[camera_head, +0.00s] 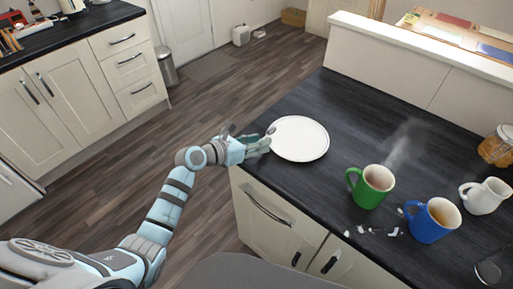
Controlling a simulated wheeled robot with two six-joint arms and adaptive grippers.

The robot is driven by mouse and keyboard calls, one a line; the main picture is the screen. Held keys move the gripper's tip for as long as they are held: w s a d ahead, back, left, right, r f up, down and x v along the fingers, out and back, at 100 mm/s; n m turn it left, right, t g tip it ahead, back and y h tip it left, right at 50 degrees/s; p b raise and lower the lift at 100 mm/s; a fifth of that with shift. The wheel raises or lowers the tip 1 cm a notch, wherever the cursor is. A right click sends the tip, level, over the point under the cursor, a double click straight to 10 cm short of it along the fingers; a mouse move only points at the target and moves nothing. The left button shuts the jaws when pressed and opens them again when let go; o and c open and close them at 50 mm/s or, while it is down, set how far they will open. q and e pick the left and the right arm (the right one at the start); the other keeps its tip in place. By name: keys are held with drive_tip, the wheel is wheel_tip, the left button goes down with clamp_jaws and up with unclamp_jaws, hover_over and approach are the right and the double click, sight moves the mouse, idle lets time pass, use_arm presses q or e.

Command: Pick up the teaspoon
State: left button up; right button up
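The teaspoon seems to be the small grey, shiny shape (271,129) at the left rim of a white plate (300,139). It is very small in the picture, and its handle is not clear. My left gripper (262,146) is at the counter's left edge, beside the plate's left rim and just below that shape. Its fingers point right. I cannot tell whether they touch the spoon or how far apart they are. My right gripper is not in view.
A steaming green mug (371,187), a blue mug (432,221) and a white jug (484,196) stand on the dark counter (345,120). Several small white pieces (372,231) lie in front of the mugs. A glass jar (496,147) stands at the right. The counter behind the plate is clear.

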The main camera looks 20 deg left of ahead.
use_arm(q)
drive_tip(key=shift+r, duration=0.1)
clamp_jaws()
